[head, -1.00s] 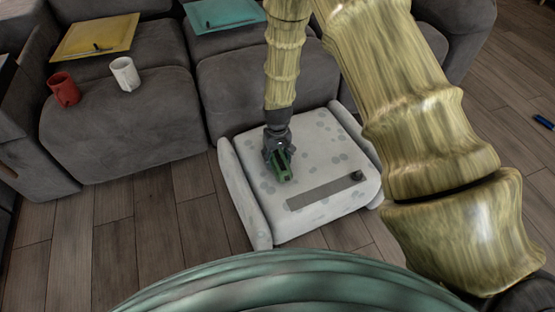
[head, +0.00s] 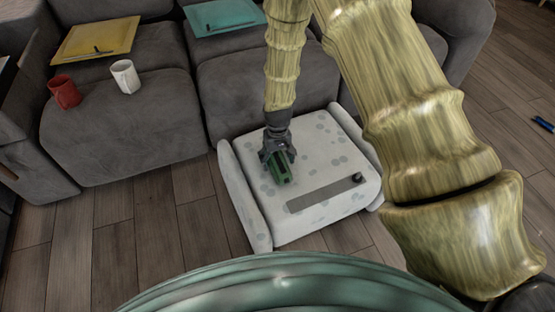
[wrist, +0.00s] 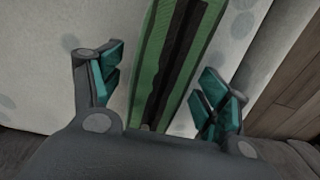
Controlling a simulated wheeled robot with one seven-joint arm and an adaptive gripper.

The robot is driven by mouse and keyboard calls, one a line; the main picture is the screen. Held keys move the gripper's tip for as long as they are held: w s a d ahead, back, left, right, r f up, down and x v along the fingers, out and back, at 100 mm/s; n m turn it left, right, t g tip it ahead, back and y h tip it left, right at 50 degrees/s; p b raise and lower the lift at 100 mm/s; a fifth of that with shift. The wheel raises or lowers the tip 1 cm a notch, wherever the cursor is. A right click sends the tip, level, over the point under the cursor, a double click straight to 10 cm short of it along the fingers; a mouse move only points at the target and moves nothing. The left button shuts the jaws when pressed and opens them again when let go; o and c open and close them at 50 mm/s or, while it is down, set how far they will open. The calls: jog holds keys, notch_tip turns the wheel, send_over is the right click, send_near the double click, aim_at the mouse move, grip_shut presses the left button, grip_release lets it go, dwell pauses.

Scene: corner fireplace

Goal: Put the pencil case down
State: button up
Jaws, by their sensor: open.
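The pencil case is a green, long box with a dark stripe (wrist: 172,55); in the head view it (head: 281,168) lies on the white, grey-spotted ottoman (head: 323,158). My gripper (head: 278,158) points down over the case. In the wrist view my gripper (wrist: 160,92) is open, with a teal-padded finger on each side of the case and gaps between the pads and its sides. The near end of the case is hidden behind the gripper's body.
A grey strip (head: 325,192) and a small dark round object (head: 358,177) are on the ottoman. The grey sofa behind holds a red mug (head: 64,92), a white mug (head: 125,77), a yellow tray (head: 97,36) and a teal tray (head: 222,19). A blue item (head: 543,124) lies on the floor at right.

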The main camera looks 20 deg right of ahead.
aim_at(278, 157)
notch_tip(278, 157, up, 12)
jog(key=p, duration=0.3)
jog(key=shift+f, duration=0.2)
jog(key=shift+d, duration=0.1)
